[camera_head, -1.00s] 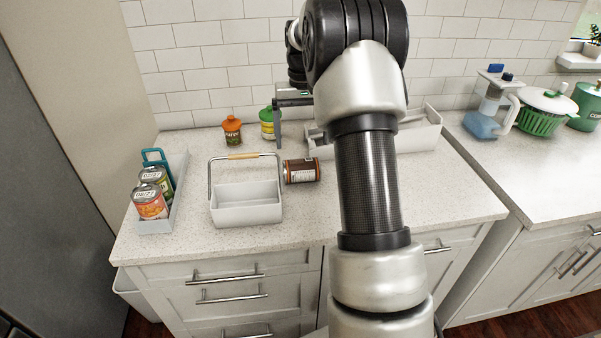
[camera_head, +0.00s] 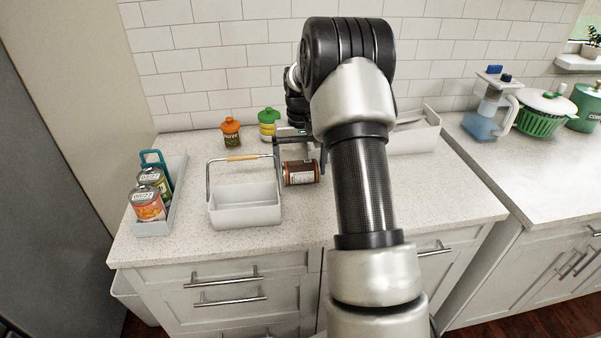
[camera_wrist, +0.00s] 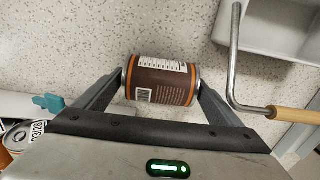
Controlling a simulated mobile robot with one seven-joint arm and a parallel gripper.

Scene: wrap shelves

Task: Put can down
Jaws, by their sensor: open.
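A brown can (camera_head: 301,173) with a white label lies on its side on the counter, right of the grey caddy (camera_head: 245,216). In the wrist view the can (camera_wrist: 161,80) lies between the two fingers of my gripper (camera_wrist: 161,85), one finger at each end. My gripper (camera_head: 301,160) is open around the can in the head view. The fingertips are very close to the can's ends; I cannot tell whether they touch.
A tray with two cans (camera_head: 148,203) is at the left. Orange-lidded (camera_head: 231,133) and green-lidded (camera_head: 268,124) jars stand behind. A grey bin (camera_head: 415,138) is at the back right. The counter front right is clear.

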